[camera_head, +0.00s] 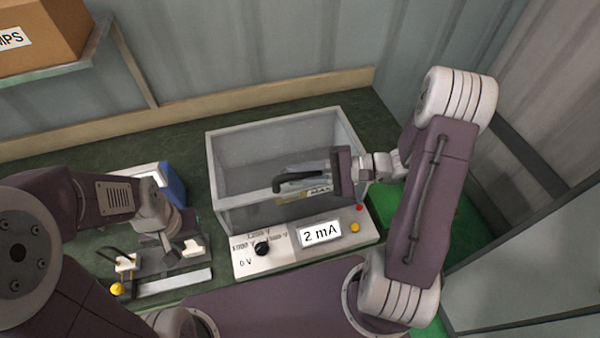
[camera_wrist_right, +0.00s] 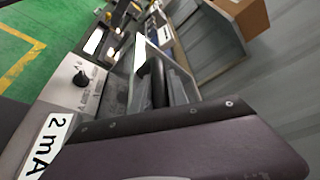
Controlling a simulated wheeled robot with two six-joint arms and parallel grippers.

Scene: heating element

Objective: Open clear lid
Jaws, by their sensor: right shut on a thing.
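The clear lid (camera_head: 250,150) with its pale frame appears to lie flat over the box on the bench in the head view. Its dark bar handle (camera_head: 297,180) is near the front edge; it also shows in the wrist view (camera_wrist_right: 158,82). My right gripper (camera_head: 325,178) comes in from the right and is shut on the handle, its fingers partly hidden. My left gripper (camera_head: 172,252) hangs over the apparatus left of the box. Its fingers are too small and covered to tell open from shut.
The control panel (camera_head: 285,258) below the lid has a black knob (camera_head: 262,248) and a display (camera_head: 320,233) reading 2 mA. A blue device (camera_head: 172,184) stands left of the box. A cardboard box (camera_head: 45,40) sits on a shelf. The wall is close behind.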

